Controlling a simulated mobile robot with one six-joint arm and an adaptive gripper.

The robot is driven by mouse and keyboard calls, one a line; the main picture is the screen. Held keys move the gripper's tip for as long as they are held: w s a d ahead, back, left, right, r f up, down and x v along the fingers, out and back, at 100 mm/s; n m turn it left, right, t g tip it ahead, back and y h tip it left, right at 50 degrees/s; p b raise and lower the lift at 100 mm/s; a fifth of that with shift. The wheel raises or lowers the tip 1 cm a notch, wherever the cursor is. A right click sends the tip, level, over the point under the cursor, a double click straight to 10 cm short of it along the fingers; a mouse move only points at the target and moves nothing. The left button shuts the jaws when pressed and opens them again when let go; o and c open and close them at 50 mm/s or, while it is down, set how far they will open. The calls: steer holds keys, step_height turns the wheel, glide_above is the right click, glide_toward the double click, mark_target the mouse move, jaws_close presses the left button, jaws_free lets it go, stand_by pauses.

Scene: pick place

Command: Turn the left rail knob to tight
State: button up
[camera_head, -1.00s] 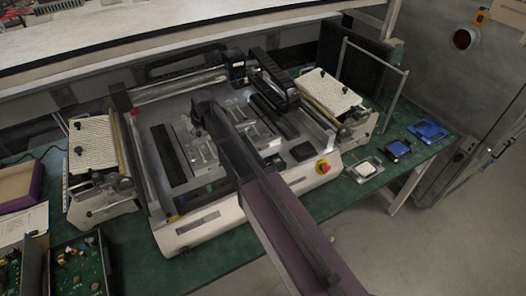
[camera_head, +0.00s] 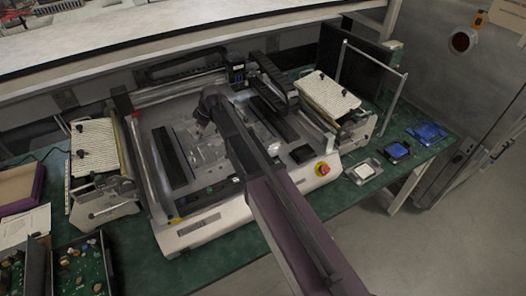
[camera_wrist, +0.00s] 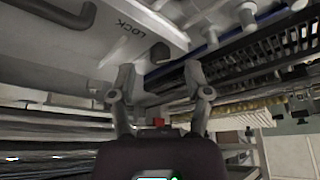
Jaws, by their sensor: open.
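My gripper (camera_wrist: 160,78) is open in the wrist view, with nothing between its two grey fingers. A small dark round knob (camera_wrist: 160,53) shows just beyond and between the fingertips, on a pale plate (camera_wrist: 105,40) marked LOCK. I cannot tell for sure whether this is the left rail knob, or how it is turned. In the head view my gripper (camera_head: 202,130) is low over the middle of the white machine (camera_head: 215,222), beside clear fixtures (camera_head: 205,152). No contact with the knob is clear. My arm hides part of the machine's middle and front.
A dark curved handle (camera_wrist: 62,12) is on the plate. A black rail (camera_wrist: 255,55) runs close by on the right. In the head view, ribbed feeders (camera_head: 92,150) (camera_head: 328,95) flank the machine. A red stop button (camera_head: 322,169) is at its front right. The green table (camera_head: 350,205) has free room there.

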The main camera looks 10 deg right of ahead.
steer(key=shift+p+v, duration=5.35)
steer(key=shift+v, duration=0.8)
steer(key=s+d+f+m+h+b, duration=0.1)
steer(key=s+d+f+m, duration=0.1)
steer(key=s+d+m, duration=0.1)
steer(key=s+d+f+m+g+h+b, duration=0.1)
steer(key=s+d+f+m+b, duration=0.1)
steer(key=s+d, duration=0.4)
steer(key=s+d+f+m+h+b, duration=0.1)
steer(key=s+d+m, duration=0.3)
steer(key=s, duration=0.4)
steer(key=shift+s+d+f+g+b, duration=0.15)
steer(key=shift+d+f+b, duration=0.15)
steer(key=shift+f+b, duration=0.15)
steer(key=shift+s+d+f+g+b, duration=0.1)
steer(key=shift+d+f+g+b, duration=0.05)
steer(key=shift+d+f+b, duration=0.2)
steer(key=shift+s+d+f+m, duration=0.25)
steer(key=shift+s+d+m, duration=0.15)
steer(key=shift+s+m, duration=0.15)
steer(key=s, duration=0.1)
steer(key=s+d+m+b, duration=0.1)
steer(key=s, duration=0.1)
steer(key=s+d+f+m+h, duration=0.1)
steer(key=shift+s+d+f+g, duration=0.1)
steer(key=shift+s+d+g, duration=0.15)
steer(key=shift+g, duration=0.05)
steer(key=shift+c, duration=0.5)
